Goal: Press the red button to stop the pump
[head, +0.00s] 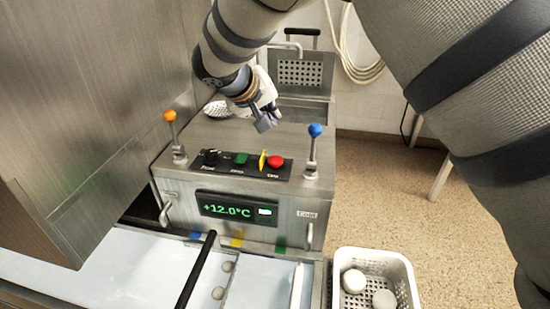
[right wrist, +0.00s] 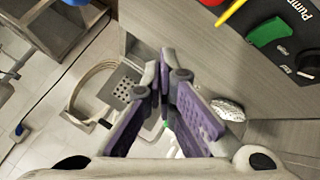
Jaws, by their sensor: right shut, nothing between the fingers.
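The red button (head: 276,161) sits at the right end of the black control strip on top of the steel machine (head: 220,180). Only its edge shows at the top of the right wrist view (right wrist: 210,2). A yellow upright flap (head: 263,160) stands between it and a green button (head: 241,158). My right gripper (head: 266,123) is shut and empty, above and behind the strip, apart from the red button. In the right wrist view its purple-padded fingers (right wrist: 163,72) meet at the tips. My left gripper is not in view.
An orange-knobbed lever (head: 170,117) and a blue-knobbed lever (head: 315,130) flank the strip. A black dial (head: 211,157) is at its left. The front display (head: 235,208) reads +12.0°C. A tall steel panel (head: 80,110) rises on the left. A white perforated basket (head: 407,275) stands at the lower right.

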